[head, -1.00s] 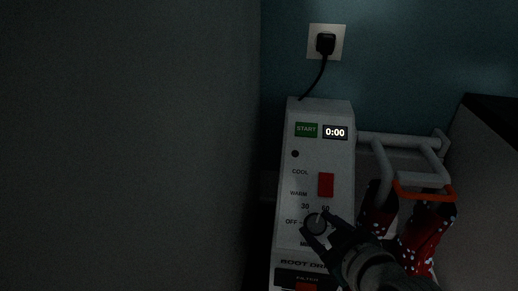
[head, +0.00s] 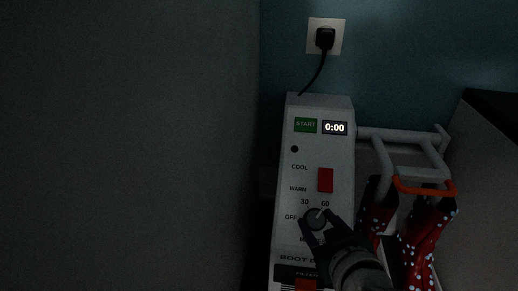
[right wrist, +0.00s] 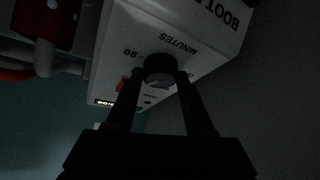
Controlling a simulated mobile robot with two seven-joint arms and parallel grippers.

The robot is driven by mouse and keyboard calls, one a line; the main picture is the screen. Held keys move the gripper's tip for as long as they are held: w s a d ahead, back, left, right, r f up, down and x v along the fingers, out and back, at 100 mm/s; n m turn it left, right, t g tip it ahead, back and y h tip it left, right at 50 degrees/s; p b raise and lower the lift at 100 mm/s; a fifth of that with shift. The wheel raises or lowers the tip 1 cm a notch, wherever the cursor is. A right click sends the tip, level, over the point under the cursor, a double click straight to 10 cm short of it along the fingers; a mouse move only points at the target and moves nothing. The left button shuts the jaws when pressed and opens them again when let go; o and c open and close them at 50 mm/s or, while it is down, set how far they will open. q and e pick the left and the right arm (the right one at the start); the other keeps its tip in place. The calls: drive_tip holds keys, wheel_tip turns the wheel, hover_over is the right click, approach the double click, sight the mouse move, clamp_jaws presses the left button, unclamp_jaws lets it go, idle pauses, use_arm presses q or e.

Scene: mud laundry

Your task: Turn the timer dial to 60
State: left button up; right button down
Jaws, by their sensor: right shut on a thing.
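The round dark timer dial (head: 316,219) sits low on the front of the pale boot dryer panel (head: 315,155). Marks OFF, 30 and 60 are around it. Its light pointer line slants up and right, roughly toward the 60 mark. My right gripper (head: 314,223) is shut on the dial, one finger on each side. In the right wrist view the dial (right wrist: 159,69) sits between the fingertips, against the panel marked MINUTES. The display (head: 335,128) reads 0:00. My left gripper is not in view.
A red switch (head: 325,180) and a green START button (head: 306,125) are above the dial. Red dotted boots (head: 424,240) and a pale tube rack (head: 400,138) stand to the right. A dark wall surface (head: 130,150) fills the left.

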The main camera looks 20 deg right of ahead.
drive_tip(key=c, duration=0.6)
unclamp_jaws()
drive_tip(key=shift+f, duration=0.1)
drive_tip(key=shift+c, duration=0.2)
drive_tip(key=o, duration=0.4)
drive_tip(key=shift+c, duration=0.2)
drive_tip(key=shift+s+r, duration=0.1)
drive_tip(key=shift+r, duration=0.15)
drive_tip(key=p+v, duration=0.6)
drive_tip(key=v, duration=0.3)
drive_tip(key=shift+s+p, duration=0.25)
drive_tip(key=shift+p, duration=0.1)
drive_tip(key=shift+a, duration=0.1)
